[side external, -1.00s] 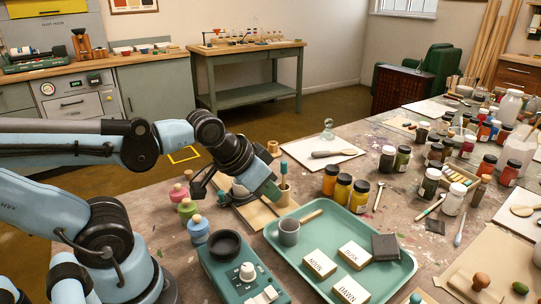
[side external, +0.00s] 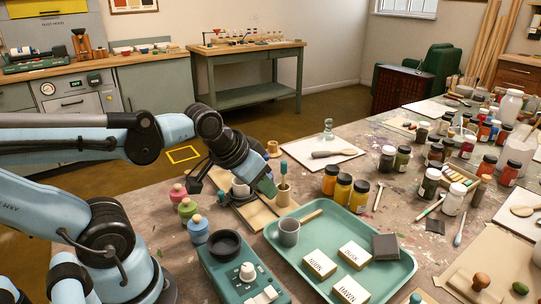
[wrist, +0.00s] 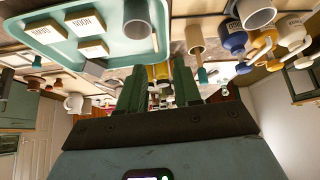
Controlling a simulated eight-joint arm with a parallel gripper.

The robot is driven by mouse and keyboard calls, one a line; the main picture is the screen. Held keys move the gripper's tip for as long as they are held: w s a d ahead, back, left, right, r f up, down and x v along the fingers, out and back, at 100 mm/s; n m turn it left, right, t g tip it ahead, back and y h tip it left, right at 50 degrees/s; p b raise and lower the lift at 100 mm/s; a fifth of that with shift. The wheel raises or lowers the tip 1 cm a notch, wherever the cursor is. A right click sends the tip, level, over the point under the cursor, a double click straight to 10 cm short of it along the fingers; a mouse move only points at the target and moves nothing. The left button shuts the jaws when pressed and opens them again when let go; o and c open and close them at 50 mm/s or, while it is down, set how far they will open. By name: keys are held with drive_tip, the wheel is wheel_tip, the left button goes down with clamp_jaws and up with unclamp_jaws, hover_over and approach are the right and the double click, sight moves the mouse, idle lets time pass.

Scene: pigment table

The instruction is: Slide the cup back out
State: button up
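A pale cup (side external: 241,188) stands on a wooden board (side external: 259,216) in the side view, partly hidden by my gripper. A grey cup (side external: 289,232) stands on the left part of the green tray (side external: 404,268); a grey cup-like cylinder (wrist: 137,26) shows by the tray in the wrist view. A paler cylinder (wrist: 257,12) is at the top edge of the wrist view. I cannot tell which cup is meant. My gripper (side external: 264,189) is low beside the pale cup. In the wrist view its two dark green fingers (wrist: 157,78) stand apart with nothing held between them.
A wooden pot with a teal-topped tool (side external: 283,196) stands just right of my gripper. Yellow jars (side external: 342,188) are beyond the tray. Pink, green and blue knobbed pieces (side external: 198,229) and a green device (side external: 240,270) are nearer me.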

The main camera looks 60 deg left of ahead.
sight(221, 192)
drive_tip(key=shift+o, duration=0.8)
drive_tip(key=s+a+n+g+y, duration=0.2)
drive_tip(key=s+a+n, duration=0.4)
drive_tip(key=a, duration=0.7)
drive_tip(key=shift+a+r+n+g, duration=0.15)
drive_tip(key=shift+r+n+g, duration=0.3)
drive_tip(key=shift+n+g, duration=0.35)
drive_tip(key=shift+x, duration=5.95)
drive_tip(key=shift+a, duration=0.15)
clamp_jaws()
